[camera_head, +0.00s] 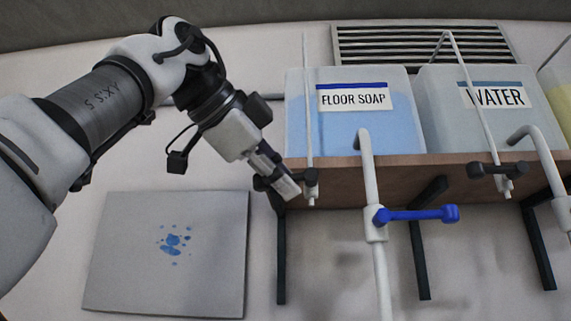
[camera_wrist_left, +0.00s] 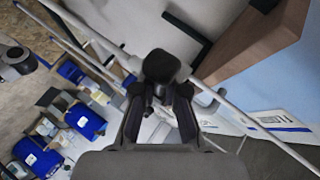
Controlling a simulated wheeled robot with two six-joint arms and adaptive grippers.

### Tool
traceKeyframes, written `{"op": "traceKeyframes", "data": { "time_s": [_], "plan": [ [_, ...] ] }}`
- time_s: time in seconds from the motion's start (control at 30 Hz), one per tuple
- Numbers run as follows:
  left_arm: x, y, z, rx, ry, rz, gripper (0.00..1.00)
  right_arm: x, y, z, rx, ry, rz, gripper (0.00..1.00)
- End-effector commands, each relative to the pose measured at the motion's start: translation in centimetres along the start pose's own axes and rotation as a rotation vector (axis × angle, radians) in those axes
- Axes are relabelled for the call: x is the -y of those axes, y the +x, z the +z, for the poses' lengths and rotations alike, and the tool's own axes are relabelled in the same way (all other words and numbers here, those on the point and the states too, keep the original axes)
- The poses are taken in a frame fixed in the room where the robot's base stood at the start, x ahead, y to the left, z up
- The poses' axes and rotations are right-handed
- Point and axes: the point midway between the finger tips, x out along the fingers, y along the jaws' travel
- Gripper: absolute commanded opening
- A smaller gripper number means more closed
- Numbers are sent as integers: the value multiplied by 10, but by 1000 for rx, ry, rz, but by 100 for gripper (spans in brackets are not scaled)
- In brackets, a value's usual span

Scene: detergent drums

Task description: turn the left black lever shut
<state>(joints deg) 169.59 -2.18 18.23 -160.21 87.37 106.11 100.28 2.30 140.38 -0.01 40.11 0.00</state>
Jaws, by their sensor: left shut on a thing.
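The left black lever (camera_head: 311,176) sits at the lower end of a thin white tube, in front of the shelf edge below the floor soap drum (camera_head: 300,125). My left gripper (camera_head: 284,187) reaches down from the upper left and is shut on this lever, covering much of its handle. In the left wrist view, the lever's black knob (camera_wrist_left: 160,65) shows at the fingertips, between the two dark fingers. My right gripper is in neither view.
Another black lever (camera_head: 490,170) hangs by the water drum (camera_head: 440,115). A white pipe with a blue lever (camera_head: 415,215) stands right of my gripper. The wooden shelf (camera_head: 350,182) has dark brackets. A grey panel with blue splashes (camera_head: 205,280) is at lower left.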

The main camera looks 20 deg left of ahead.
Motion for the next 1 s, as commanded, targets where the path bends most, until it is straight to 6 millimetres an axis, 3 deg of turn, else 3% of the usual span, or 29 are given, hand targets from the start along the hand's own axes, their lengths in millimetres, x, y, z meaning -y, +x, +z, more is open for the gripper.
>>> {"op": "traceKeyframes", "data": {
  "time_s": [0.03, 0.2, 0.77, 0.87, 1.0],
  "plan": [
    [5, -2, -2, 14, 17, 11, 0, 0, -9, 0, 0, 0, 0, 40],
    [5, -2, -2, 51, 64, 39, 0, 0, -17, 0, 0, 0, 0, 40],
    [3, -2, -1, 71, 91, 55, 0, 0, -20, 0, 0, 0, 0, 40],
    [3, -2, -1, 71, 91, 55, 36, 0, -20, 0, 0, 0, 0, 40],
    [4, -2, -1, 70, 91, 54, 38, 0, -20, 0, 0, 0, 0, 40]
  ]
}}
